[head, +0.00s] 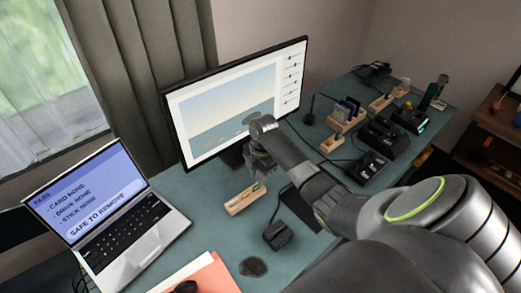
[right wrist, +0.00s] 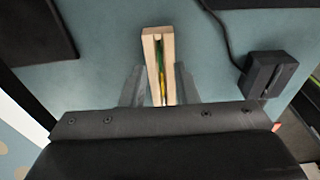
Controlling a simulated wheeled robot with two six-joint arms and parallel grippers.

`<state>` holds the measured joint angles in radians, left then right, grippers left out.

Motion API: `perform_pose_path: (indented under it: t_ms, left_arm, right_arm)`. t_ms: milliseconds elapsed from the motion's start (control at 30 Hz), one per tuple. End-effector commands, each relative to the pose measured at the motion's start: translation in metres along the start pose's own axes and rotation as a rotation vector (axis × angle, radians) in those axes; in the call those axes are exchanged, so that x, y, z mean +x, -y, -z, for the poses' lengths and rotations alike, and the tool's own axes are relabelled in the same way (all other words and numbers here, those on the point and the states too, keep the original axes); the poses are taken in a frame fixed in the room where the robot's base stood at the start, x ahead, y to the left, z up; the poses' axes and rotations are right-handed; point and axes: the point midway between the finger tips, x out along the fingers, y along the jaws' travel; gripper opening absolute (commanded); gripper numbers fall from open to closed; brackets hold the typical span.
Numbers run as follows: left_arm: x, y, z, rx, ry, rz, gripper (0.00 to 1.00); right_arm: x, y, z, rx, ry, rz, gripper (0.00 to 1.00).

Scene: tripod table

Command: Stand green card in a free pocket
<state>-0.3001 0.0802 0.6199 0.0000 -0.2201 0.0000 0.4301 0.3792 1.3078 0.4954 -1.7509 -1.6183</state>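A narrow wooden holder (head: 240,206) stands on the desk in front of the monitor; it also shows in the right wrist view (right wrist: 150,42). In its long slot the right wrist view shows a thin green edge (right wrist: 159,48), probably the green card, and a yellow edge (right wrist: 163,88) nearer to me. My right gripper (head: 262,166) is over the holder. In the right wrist view its fingers (right wrist: 160,88) are wide apart, one on each side of the holder, with nothing clamped. The green card cannot be made out clearly in the head view. My left gripper is not in view.
A black cabled device (head: 277,235) stands close to the holder's right. The laptop (head: 110,215) is at left, the monitor (head: 235,100) behind. Farther right are a wooden rack of cards (head: 345,120), a small wooden block (head: 331,144) and black docks (head: 383,136).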

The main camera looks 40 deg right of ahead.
Motion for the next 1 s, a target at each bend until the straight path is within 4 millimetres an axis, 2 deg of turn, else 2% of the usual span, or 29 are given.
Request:
perform_pose_path:
  t_ms: [100,333,400,467,700,1000]
  left_arm:
    - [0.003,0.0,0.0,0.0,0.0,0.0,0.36]
    - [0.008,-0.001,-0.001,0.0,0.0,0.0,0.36]
    - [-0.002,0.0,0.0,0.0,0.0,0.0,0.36]
    - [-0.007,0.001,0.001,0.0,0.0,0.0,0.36]
    - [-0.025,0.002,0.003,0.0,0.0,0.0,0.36]
    - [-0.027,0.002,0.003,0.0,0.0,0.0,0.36]
  right_arm:
    - [-0.032,-0.002,-0.001,-0.003,0.005,-0.008,0.27]
    - [-0.089,-0.001,-0.001,-0.002,0.005,-0.006,0.27]
    - [-0.11,-0.001,0.0,-0.001,0.003,-0.005,0.27]
    - [-0.122,0.0,0.0,-0.001,0.003,-0.002,0.27]
    - [-0.139,0.0,0.0,0.0,0.0,0.0,0.27]
    - [-0.141,0.0,0.0,0.0,0.0,-0.001,0.27]
